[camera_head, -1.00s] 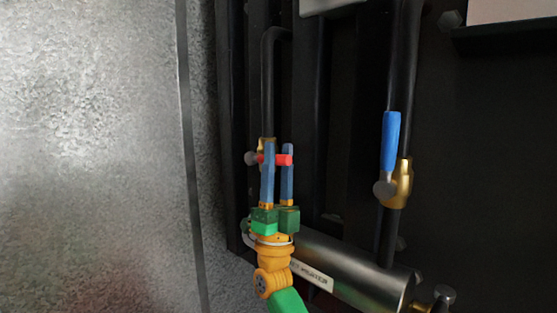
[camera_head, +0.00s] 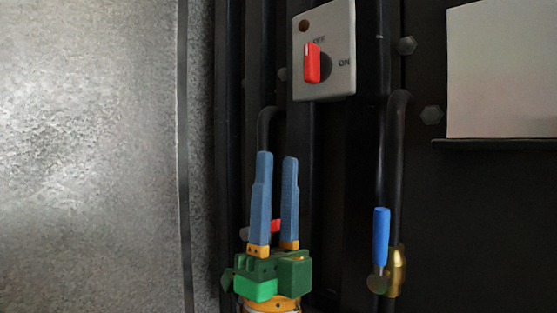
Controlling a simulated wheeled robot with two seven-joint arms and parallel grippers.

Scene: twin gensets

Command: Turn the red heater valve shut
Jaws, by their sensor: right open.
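The red heater valve handle (camera_head: 275,226) shows only as a small red piece between the fingers of my right gripper (camera_head: 277,158). The rest of the valve is hidden behind the fingers. A grey round end shows just left of the fingers. The handle appears to lie sideways, across the black pipe (camera_head: 268,125) above it. My right gripper points up, with its two blue fingers apart and nothing held between them. It appears to be in front of the valve; contact cannot be told. My left gripper is out of view.
A blue-handled brass valve (camera_head: 381,238) stands to the right, its handle upright along its pipe. A grey switch box (camera_head: 339,75) with a red knob, marked OFF and ON, is above. A grey metal panel (camera_head: 90,150) fills the left. A pale plate (camera_head: 500,75) sits above a ledge at right.

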